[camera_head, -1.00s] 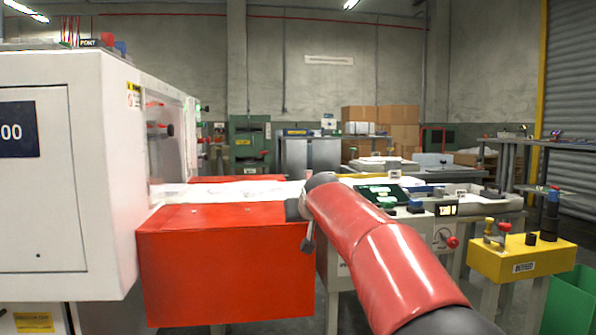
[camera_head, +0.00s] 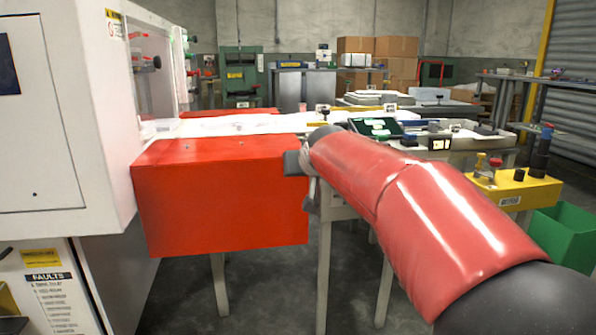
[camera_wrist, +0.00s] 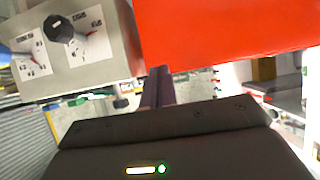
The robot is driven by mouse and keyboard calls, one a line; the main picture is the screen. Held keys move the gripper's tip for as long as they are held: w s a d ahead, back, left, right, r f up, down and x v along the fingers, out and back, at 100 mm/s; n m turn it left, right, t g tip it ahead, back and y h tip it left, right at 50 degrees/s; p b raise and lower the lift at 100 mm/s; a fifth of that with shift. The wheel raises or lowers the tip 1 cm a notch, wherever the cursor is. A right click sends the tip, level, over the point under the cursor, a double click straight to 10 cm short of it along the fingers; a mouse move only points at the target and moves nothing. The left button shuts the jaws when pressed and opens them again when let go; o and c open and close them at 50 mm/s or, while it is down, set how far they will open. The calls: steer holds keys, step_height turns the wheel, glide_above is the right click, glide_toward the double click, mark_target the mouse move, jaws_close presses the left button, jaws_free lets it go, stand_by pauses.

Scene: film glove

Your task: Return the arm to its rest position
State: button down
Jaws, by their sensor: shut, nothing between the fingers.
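My arm, in a red sleeve, reaches forward from the lower right of the head view. My gripper (camera_head: 293,163) is at its far end, beside the right edge of a red box-shaped guard (camera_head: 220,200). I cannot tell whether they touch. In the wrist view my gripper's fingers (camera_wrist: 157,85) are together with nothing between them. The red guard (camera_wrist: 235,35) fills the upper right of that view, and a grey control panel (camera_wrist: 85,50) with a black knob is at the upper left.
A white machine cabinet (camera_head: 65,120) stands at the left. A worktable with a green tray (camera_head: 376,127) lies beyond my arm. A yellow control box (camera_head: 515,190) and a green bin (camera_head: 565,235) are at the right. Grey floor shows below the guard.

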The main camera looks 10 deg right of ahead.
steer(key=s+f+g+p, duration=0.3)
steer(key=s+f+p, duration=0.1)
steer(key=s, duration=1.3)
steer(key=s+d+f+g+p, duration=0.1)
steer(key=s+f+g+p, duration=0.2)
steer(key=s, duration=1.5)
step_height(320, 180, down, 2)
steer(key=shift+f+g+p, duration=0.2)
steer(key=shift+g+p, duration=0.2)
steer(key=shift+p, duration=0.7)
steer(key=shift+d, duration=0.1)
